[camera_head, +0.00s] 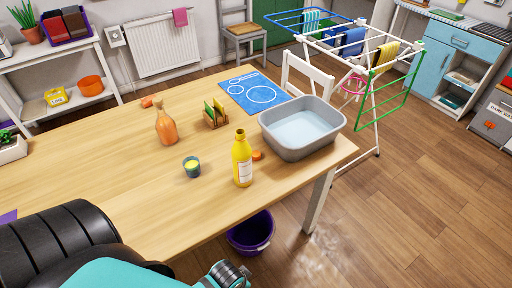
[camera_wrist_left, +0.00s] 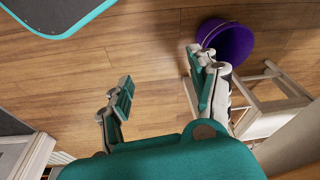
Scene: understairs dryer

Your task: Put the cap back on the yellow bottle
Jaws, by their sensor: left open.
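The yellow bottle (camera_head: 242,160) stands upright on the wooden table near its front edge, with a white label on its side. A small orange cap (camera_head: 257,155) lies on the table just right of the bottle, apart from its neck. My left gripper (camera_wrist_left: 160,68) is open and empty in the left wrist view, with bare floor between its fingers. It is away from the bottle and cap, which do not show in that view. The left fingers cannot be made out in the head view. My right gripper is not in view.
A grey basin (camera_head: 303,151) sits right of the cap. A small cup (camera_head: 192,167), an orange bottle (camera_head: 166,124) and a rack with sponges (camera_head: 215,114) stand to the left and behind. A purple bucket (camera_head: 250,234) is on the floor below the table's front edge.

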